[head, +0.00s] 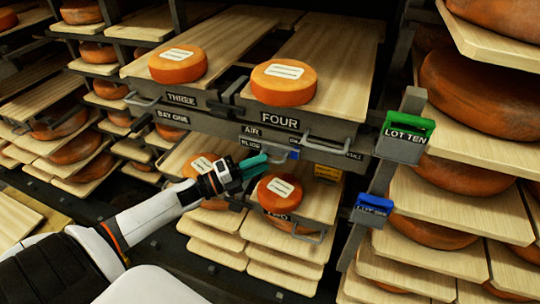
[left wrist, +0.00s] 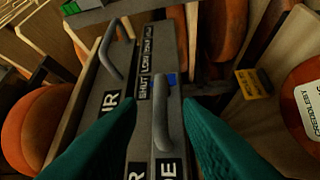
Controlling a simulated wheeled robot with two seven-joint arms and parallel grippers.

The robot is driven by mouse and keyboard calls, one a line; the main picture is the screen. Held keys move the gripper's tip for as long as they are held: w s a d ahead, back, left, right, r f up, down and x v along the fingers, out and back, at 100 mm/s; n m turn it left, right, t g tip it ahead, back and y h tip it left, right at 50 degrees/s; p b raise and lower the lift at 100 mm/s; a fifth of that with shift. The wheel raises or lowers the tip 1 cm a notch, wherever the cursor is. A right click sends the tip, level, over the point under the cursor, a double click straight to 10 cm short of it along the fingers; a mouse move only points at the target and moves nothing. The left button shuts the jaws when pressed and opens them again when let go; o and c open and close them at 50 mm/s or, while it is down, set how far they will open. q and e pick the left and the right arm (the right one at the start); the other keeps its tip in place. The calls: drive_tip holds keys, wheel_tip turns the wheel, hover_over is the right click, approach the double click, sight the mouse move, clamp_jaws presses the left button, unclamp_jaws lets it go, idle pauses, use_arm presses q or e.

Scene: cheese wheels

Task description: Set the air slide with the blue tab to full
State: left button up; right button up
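The air slide's grey handle (left wrist: 163,128) stands beside the end of the SLIDE label, with the small blue tab (left wrist: 172,79) at its far end. The tab also shows in the head view (head: 294,154), under shelf FOUR. In the left wrist view the tab is level with about the SHUT mark of the printed scale (left wrist: 146,65); the other marks run away from it and are small. My left gripper (head: 256,166) is open, its teal fingers on either side of the handle in the left wrist view (left wrist: 160,108). Contact cannot be told. My right gripper is not in view.
Shelf FOUR's handle (head: 334,145) sticks out just above the slide. A yellow tag (head: 327,173) is close to the right. Cheese wheel TWO (head: 279,192) lies below the gripper. A green LOT TEN holder (head: 404,140) and a blue holder (head: 374,205) are on the right post.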

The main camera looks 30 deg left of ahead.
sight(270, 159)
use_arm(q)
drive_tip(key=shift+p+x, duration=0.45)
drive_tip(key=shift+x, duration=1.35)
clamp_jaws()
